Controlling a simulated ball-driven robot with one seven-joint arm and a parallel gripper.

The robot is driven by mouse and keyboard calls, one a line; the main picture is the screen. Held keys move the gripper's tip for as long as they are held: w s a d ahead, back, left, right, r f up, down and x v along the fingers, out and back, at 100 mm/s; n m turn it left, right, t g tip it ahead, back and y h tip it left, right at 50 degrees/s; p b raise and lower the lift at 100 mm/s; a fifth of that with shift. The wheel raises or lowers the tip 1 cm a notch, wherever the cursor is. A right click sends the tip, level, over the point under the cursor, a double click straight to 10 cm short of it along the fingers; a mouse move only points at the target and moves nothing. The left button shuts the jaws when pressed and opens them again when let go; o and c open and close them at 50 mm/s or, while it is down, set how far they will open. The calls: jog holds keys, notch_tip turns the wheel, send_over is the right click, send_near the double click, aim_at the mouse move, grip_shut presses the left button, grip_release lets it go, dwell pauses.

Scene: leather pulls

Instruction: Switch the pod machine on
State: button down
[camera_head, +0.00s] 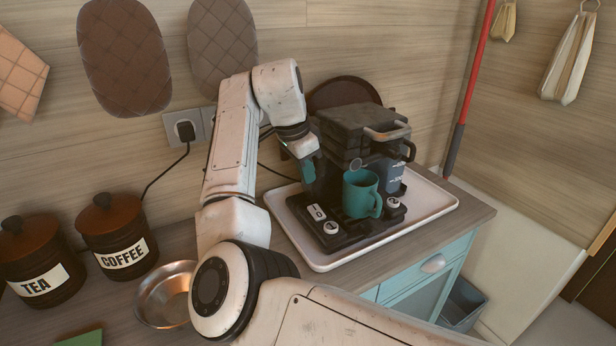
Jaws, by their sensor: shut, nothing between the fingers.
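The black pod machine (352,121) stands on a white tray at the right of the counter, with a metal handle on its top. A teal mug (359,196) stands on its front base. On the base left of the mug is a rocker switch with white markings (317,212). Round white-topped buttons sit in front of it (331,227) and right of the mug (393,203). My gripper (308,172) is shut and empty, pointing down at the machine's left side, above and behind the rocker switch. Whether it touches the machine cannot be told.
The white tray (436,200) has a raised rim. A dark mug (391,173) is partly hidden behind the teal one. A metal bowl (165,296), coffee canister (117,237) and tea canister (38,262) stand left. A plug (185,130) and black cord are on the wall.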

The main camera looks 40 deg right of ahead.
aim_at(315, 206)
jog(key=x, duration=0.8)
jog(key=shift+s+f, duration=0.1)
jog(key=shift+f, duration=0.05)
jog(key=shift+w+d+f+p, duration=0.1)
jog(key=shift+w+f+p, duration=0.2)
jog(key=shift+f+p, duration=0.1)
jog(key=shift+s+r, duration=0.1)
jog(key=shift+s, duration=0.05)
jog(key=shift+s+a+p, duration=0.2)
jog(key=shift+s+p, duration=0.45)
jog(key=shift+p, duration=0.05)
